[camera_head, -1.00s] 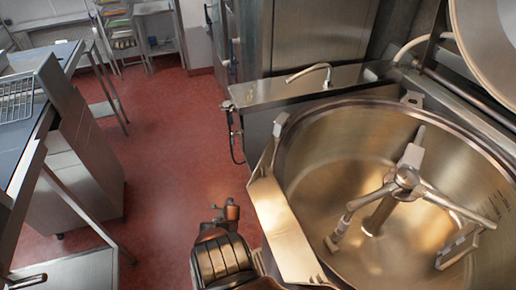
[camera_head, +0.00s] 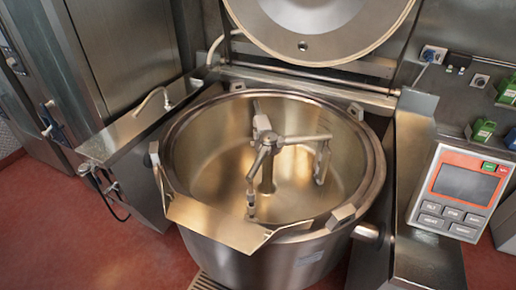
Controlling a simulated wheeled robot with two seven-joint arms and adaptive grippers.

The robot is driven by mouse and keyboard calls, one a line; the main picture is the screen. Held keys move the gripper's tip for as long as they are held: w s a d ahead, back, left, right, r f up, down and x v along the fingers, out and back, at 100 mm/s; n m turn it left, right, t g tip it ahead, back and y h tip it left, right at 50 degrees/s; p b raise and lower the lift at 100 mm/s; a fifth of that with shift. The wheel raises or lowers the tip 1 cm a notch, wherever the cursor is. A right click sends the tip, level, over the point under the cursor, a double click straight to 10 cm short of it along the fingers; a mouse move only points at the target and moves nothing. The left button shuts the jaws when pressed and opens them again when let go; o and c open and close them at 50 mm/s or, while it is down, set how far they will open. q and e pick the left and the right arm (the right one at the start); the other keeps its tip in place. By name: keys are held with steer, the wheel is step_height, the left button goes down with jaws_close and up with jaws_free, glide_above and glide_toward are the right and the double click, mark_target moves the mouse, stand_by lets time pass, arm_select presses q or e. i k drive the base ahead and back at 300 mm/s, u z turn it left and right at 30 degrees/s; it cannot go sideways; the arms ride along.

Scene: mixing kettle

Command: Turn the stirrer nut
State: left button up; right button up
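The stirrer (camera_head: 268,170) stands in the middle of the open mixing kettle (camera_head: 280,262). It has several arms spreading from a central hub. The stirrer nut seems to be the rounded hub piece (camera_head: 269,140) on top of the shaft, but it is too small to make out clearly. The kettle's round lid (camera_head: 310,25) is raised at the back. Neither of my grippers shows in this view, so nothing is seen touching the stirrer.
A control panel (camera_head: 462,190) with a screen and buttons stands right of the kettle. A steel ledge with a tap (camera_head: 153,100) is at the left. A pouring lip (camera_head: 215,220) juts from the kettle's front rim. Red floor (camera_head: 90,230) is clear at the front left.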

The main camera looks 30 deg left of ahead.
mark_target(267, 138)
steer(key=k, duration=0.25)
steer(key=u, duration=0.9)
